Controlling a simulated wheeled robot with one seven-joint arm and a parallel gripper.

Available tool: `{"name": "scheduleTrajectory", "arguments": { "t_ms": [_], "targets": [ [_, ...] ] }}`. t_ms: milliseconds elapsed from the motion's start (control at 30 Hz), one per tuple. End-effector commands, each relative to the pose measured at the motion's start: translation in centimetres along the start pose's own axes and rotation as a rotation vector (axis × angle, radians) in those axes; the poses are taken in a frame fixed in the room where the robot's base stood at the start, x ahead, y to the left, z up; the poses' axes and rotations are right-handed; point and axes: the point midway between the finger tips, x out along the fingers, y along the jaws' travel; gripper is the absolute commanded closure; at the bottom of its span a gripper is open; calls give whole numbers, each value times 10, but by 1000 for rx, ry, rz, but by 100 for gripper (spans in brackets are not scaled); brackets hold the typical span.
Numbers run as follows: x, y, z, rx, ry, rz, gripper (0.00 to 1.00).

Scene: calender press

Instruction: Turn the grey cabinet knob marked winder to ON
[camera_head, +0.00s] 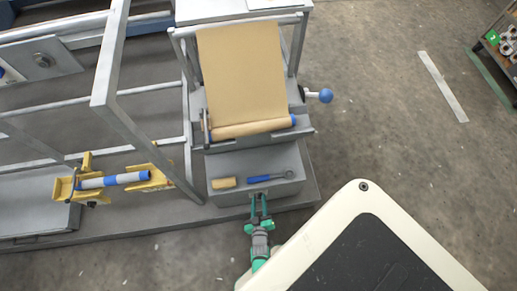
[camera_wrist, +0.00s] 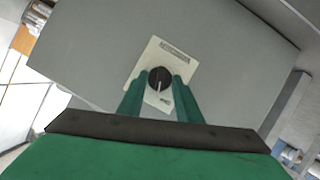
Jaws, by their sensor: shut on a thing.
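In the wrist view, a dark round knob (camera_wrist: 159,79) with a light pointer line sits on a white label plate (camera_wrist: 150,56) on the front of a grey cabinet (camera_wrist: 100,45). The pointer line runs toward the lower edge of the picture. The plate's printing is too small to read. My gripper (camera_wrist: 160,84) is shut on the knob, one green finger on each side. In the head view, my gripper (camera_head: 259,202) reaches the front face of the grey cabinet (camera_head: 226,198); the knob is hidden there.
On the cabinet top lie a blue-handled tool (camera_head: 268,178) and a yellowish block (camera_head: 223,183). Behind stands a machine with a tan sheet (camera_head: 243,75) and a blue ball handle (camera_head: 325,95). A metal frame (camera_head: 110,60) rises at left.

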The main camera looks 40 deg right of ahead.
Motion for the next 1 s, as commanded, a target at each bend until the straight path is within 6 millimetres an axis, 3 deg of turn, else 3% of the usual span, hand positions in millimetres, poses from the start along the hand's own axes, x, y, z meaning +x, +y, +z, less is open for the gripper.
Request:
{"name": "scheduleTrajectory", "arguments": {
  "t_ms": [1000],
  "targets": [
    [0,5,3,650,-1,-278,91]
  ]
}}
